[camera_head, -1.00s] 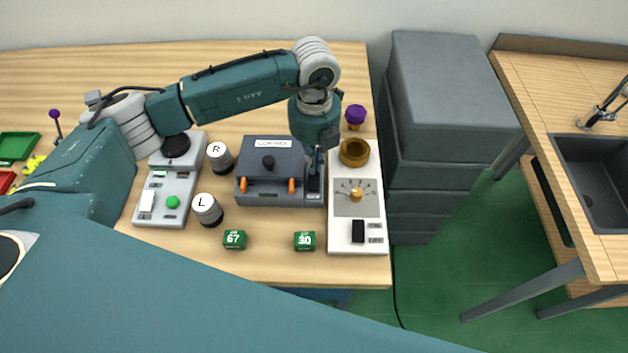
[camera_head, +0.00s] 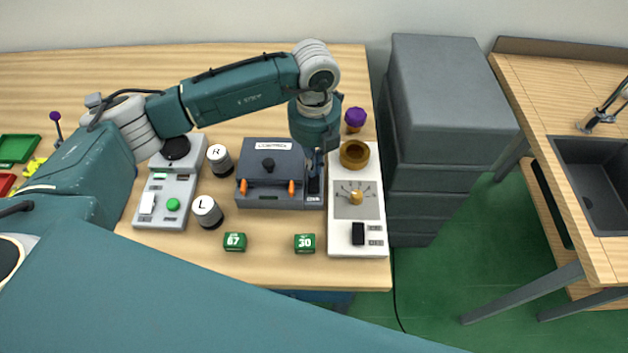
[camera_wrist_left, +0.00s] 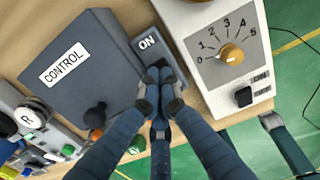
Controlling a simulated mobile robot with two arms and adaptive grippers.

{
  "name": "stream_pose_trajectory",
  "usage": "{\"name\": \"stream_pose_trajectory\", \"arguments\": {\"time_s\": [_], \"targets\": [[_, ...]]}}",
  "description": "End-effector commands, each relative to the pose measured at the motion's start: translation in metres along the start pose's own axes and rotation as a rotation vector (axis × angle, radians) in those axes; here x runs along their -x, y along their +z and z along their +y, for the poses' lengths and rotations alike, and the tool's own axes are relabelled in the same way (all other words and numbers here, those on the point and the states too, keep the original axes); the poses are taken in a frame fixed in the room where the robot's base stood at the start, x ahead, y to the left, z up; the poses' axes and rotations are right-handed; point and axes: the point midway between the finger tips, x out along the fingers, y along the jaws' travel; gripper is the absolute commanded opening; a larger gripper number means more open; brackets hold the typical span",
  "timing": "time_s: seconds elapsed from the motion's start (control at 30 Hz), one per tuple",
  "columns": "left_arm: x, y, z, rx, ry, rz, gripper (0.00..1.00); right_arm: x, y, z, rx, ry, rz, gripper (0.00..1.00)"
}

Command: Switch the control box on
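The control box (camera_head: 250,165) is a dark grey-blue box with a white CONTROL label, a black knob and two orange levers. It also shows in the left wrist view (camera_wrist_left: 100,50). Its switch panel (camera_head: 314,200) is on the right side; the wrist view shows its ON label (camera_wrist_left: 147,42). My left gripper (camera_head: 316,168) points down over this panel. In the wrist view its fingertips (camera_wrist_left: 160,76) are together, just below the ON label, with nothing visible between them. The fingers cover the switch, so its position and any contact are hidden. My right gripper is not in view.
A white dial unit (camera_head: 340,235) with a brass cup (camera_head: 354,153) stands close to the right. Bottles marked R (camera_head: 220,160) and L (camera_head: 208,212) and a grey button panel (camera_head: 150,220) stand to the left. Green cubes (camera_head: 235,242) (camera_head: 305,243) lie in front.

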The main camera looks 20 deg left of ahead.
Motion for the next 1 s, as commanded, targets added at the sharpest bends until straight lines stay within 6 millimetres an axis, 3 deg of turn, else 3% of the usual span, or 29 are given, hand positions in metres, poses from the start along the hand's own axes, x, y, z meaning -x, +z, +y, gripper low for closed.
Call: {"name": "stream_pose_trajectory", "arguments": {"time_s": [1.0], "targets": [[-0.012,0.0,0.0,0.0,0.0,0.0,0.0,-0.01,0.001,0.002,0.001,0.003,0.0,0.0]]}}
